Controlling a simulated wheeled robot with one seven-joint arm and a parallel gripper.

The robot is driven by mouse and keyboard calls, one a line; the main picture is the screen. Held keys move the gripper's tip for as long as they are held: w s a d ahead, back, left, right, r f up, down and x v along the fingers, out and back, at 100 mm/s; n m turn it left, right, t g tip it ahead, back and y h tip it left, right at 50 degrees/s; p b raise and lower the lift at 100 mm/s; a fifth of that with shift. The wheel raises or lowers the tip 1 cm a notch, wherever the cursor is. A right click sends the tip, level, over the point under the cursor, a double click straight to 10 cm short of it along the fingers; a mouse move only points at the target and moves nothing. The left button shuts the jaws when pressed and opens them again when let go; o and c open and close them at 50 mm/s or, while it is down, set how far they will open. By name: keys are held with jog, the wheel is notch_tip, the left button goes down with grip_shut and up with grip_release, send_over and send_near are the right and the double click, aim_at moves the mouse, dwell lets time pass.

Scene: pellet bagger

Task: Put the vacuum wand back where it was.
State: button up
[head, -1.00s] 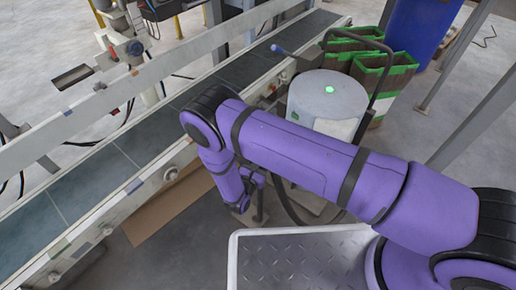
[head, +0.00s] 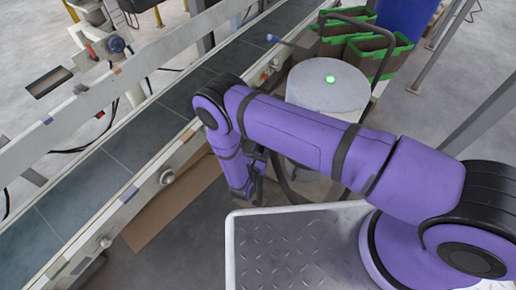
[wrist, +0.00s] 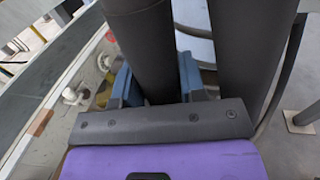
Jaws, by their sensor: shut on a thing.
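The vacuum wand (wrist: 143,45) shows in the wrist view as a thick dark grey tube. It rises between the blue fingers of my gripper (wrist: 156,85), which is shut on it. A second dark tube (wrist: 250,50) stands to its right; I cannot tell whether it belongs to the wand. In the head view my gripper (head: 256,178) is small and dark, low beside the conveyor and mostly hidden by my arm. The vacuum (head: 328,88), a pale grey drum with a green light on top, stands just beyond my arm. The wand's lower end is hidden.
A conveyor (head: 105,165) runs diagonally along the left, close to my gripper. Green-rimmed brown bins (head: 375,58) and a blue barrel (head: 406,15) stand behind the vacuum. A black handle frame (head: 388,50) rises beside the drum. Brown cardboard (head: 160,215) lies under the conveyor edge.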

jog(key=o, duration=1)
jog(key=v, duration=1.2)
